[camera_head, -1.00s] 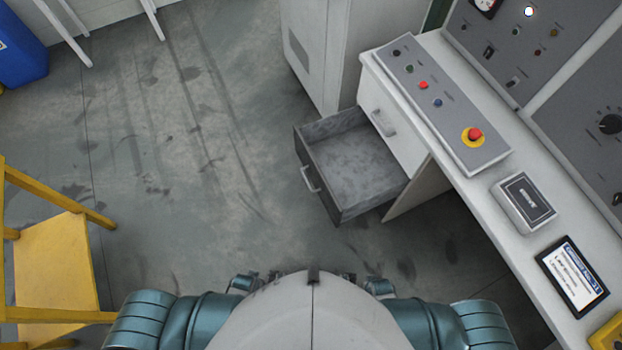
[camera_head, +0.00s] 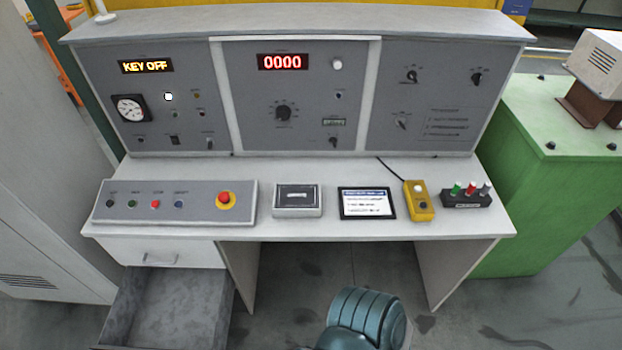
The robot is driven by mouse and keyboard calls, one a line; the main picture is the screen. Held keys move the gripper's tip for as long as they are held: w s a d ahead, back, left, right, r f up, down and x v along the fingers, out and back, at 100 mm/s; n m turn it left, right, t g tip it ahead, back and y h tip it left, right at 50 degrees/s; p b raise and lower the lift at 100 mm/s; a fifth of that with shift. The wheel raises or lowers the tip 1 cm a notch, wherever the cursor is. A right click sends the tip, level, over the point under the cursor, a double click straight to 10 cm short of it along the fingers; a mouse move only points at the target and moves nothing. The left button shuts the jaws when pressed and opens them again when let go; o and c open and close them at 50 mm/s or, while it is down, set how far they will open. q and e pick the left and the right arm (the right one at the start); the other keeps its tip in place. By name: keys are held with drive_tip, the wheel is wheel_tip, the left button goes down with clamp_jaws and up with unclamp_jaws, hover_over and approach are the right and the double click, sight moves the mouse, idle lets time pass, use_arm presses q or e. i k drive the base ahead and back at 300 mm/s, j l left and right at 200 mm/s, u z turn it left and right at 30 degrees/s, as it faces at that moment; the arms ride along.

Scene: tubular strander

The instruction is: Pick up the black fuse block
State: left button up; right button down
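A small black block (camera_head: 467,200) sits on the right end of the white desk (camera_head: 300,231), near its front edge. Green, red and grey pieces stand up from its top, and a pale label is on its front face. It looks like the black fuse block. Neither of my grippers shows.
Left of the block are a yellow control box (camera_head: 419,203) with a cable, a tablet (camera_head: 367,204), a grey-black box (camera_head: 297,202) and a button panel (camera_head: 174,203). An open drawer (camera_head: 168,308) juts out at lower left. A green cabinet (camera_head: 540,180) stands at right.

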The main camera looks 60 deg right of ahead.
sight(460, 200)
drive_tip(key=z, duration=3.3)
drive_tip(key=i+l, duration=0.15)
